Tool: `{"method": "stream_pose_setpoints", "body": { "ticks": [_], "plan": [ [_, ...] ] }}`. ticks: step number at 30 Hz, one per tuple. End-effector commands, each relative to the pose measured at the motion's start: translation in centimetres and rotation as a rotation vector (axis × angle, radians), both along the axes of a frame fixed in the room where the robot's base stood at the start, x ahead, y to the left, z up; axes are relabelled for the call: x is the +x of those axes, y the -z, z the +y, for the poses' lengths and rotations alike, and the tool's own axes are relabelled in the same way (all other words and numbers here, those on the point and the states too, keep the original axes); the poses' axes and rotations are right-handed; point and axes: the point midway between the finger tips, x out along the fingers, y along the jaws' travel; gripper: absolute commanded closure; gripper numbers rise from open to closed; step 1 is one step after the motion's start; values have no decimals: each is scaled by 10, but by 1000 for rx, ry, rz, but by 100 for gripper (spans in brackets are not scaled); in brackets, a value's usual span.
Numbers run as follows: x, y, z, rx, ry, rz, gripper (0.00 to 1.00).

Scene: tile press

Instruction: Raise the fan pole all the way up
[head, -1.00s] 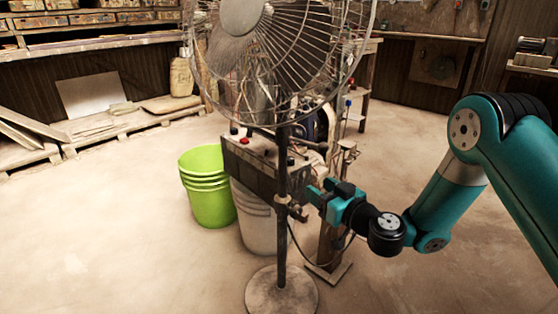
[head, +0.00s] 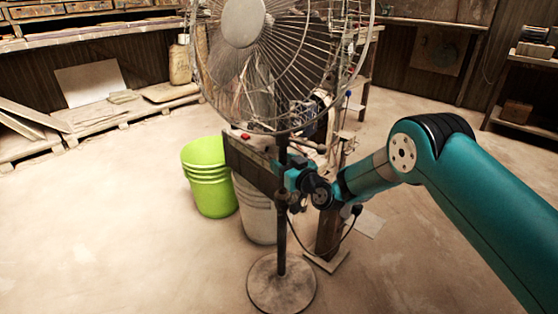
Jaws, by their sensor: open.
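The standing fan has a round wire-caged head (head: 243,22) on a dark upright fan pole (head: 282,232) with a round base (head: 281,285) on the floor. A collar with a small clamp knob (head: 294,208) sits partway up the pole. My gripper (head: 284,172) is open at the upper pole, above the collar and below the fan cage. Its fingers come from the right. Whether they sit around the pole or just beside it I cannot tell.
A dark machine box (head: 246,160) and a pale bucket (head: 254,212) stand close behind the pole. A green bucket (head: 209,180) is to the left. A wooden post (head: 328,235) and a loose cable are at the right. The front floor is clear.

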Motion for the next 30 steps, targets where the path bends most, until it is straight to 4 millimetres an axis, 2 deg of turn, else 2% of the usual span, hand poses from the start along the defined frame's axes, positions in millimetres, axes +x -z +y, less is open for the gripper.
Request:
{"method": "stream_pose_setpoints", "body": {
  "ticks": [6, 16, 17, 23, 24, 30],
  "plan": [
    [16, 1, 14, -1, -1, -1, 48],
    [19, 0, 16, 0, 0, 1, 48],
    [19, 0, 16, 0, 0, 1, 51],
    [19, 0, 16, 0, 0, 1, 97],
    [19, 1, 16, 0, 0, 1, 100],
    [19, -3, 16, 0, 0, 1, 100]
  ]
}}
